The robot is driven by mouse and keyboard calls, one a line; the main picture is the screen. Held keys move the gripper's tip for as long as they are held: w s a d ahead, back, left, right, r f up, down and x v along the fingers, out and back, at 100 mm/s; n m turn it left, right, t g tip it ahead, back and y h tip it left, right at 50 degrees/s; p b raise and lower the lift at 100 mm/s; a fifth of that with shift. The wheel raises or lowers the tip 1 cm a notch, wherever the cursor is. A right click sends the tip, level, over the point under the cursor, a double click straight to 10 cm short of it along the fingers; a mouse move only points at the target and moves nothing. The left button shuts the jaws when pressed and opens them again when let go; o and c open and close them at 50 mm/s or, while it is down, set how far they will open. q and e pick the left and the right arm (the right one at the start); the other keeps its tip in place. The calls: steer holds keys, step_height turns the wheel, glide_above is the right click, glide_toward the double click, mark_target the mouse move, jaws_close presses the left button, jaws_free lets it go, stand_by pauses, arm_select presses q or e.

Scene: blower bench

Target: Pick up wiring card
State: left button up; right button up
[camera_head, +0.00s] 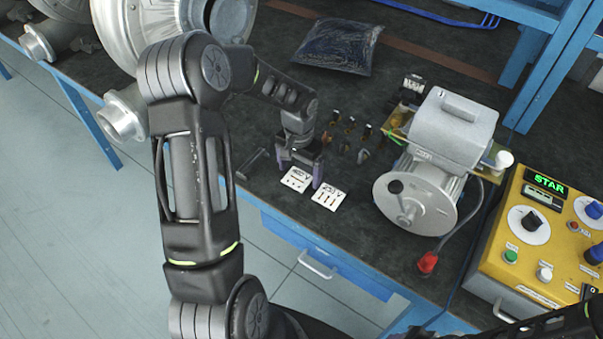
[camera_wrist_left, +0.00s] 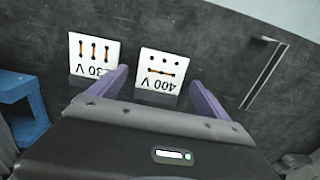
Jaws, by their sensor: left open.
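Two white wiring cards lie flat on the dark bench top near its front edge. The 400 V card (camera_head: 295,181) is on the left in the head view. The 230 V card (camera_head: 328,197) is just right of it. In the wrist view, the 400 V card (camera_wrist_left: 161,66) appears between my left gripper's purple fingertips, and the 230 V card (camera_wrist_left: 95,50) lies outside them. My left gripper (camera_head: 299,174) is open and empty, pointing down over the 400 V card. I cannot tell the exact height gap.
A hex key (camera_head: 250,163) lies left of the cards. Several small terminal pieces (camera_head: 350,135) stand behind them. A grey motor (camera_head: 430,160) and a yellow control panel (camera_head: 540,235) are at the right. A dark bag (camera_head: 338,46) lies at the back.

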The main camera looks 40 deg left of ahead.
mark_target(299, 176)
arm_select(q)
steer(key=c, duration=1.4)
steer(key=shift+r, duration=0.15)
steer(key=shift+c, duration=0.2)
step_height(299, 176, up, 10)
steer(key=b, duration=0.1)
stand_by(0.4)
